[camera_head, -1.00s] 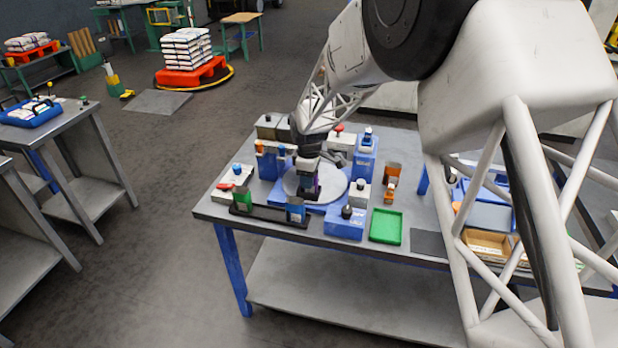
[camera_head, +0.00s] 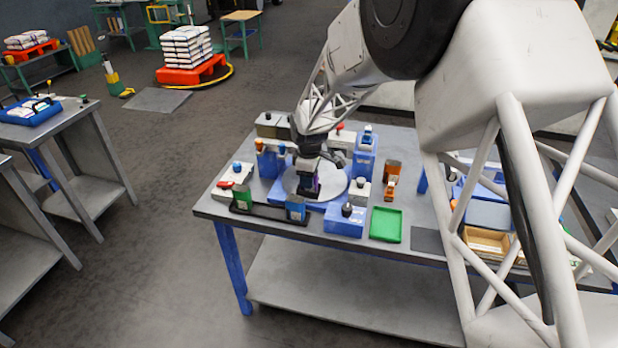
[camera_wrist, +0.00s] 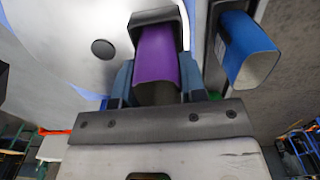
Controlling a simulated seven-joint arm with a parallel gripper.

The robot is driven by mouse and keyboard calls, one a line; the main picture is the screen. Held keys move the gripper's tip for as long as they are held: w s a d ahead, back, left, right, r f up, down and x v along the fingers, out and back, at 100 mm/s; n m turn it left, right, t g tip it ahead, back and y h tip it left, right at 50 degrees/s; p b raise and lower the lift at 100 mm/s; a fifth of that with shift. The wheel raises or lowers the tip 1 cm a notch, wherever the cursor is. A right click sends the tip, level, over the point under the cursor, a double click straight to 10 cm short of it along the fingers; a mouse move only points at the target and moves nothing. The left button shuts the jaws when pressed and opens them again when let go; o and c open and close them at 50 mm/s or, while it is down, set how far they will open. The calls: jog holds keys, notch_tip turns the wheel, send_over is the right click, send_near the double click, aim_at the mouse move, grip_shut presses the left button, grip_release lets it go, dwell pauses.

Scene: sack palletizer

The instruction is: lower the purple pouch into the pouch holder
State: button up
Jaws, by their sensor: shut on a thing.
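The purple pouch (camera_wrist: 157,55) is between the two fingers of my gripper (camera_wrist: 156,84) in the wrist view. My gripper is shut on it. In the head view, my gripper (camera_head: 312,172) is low over the round grey turntable (camera_head: 335,190), and a sliver of purple (camera_head: 316,184) shows below it. In the wrist view, a dark collar (camera_wrist: 153,15), which looks like the pouch holder, surrounds the pouch's far end. How deep the pouch sits in it cannot be told. The fingers hide the pouch's sides.
A blue pouch (camera_wrist: 245,50) stands close to the right of my gripper in the wrist view. In the head view it stands with a green pouch (camera_head: 241,200) in a black rack (camera_head: 268,211). Blue stations surround the turntable. A green tray (camera_head: 386,224) lies at the front right.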

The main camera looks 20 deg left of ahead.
jog(key=shift+f, duration=0.15)
jog(key=o, duration=1)
jog(key=shift+o, duration=0.2)
jog(key=shift+r, duration=0.2)
jog(key=shift+r, duration=3.8)
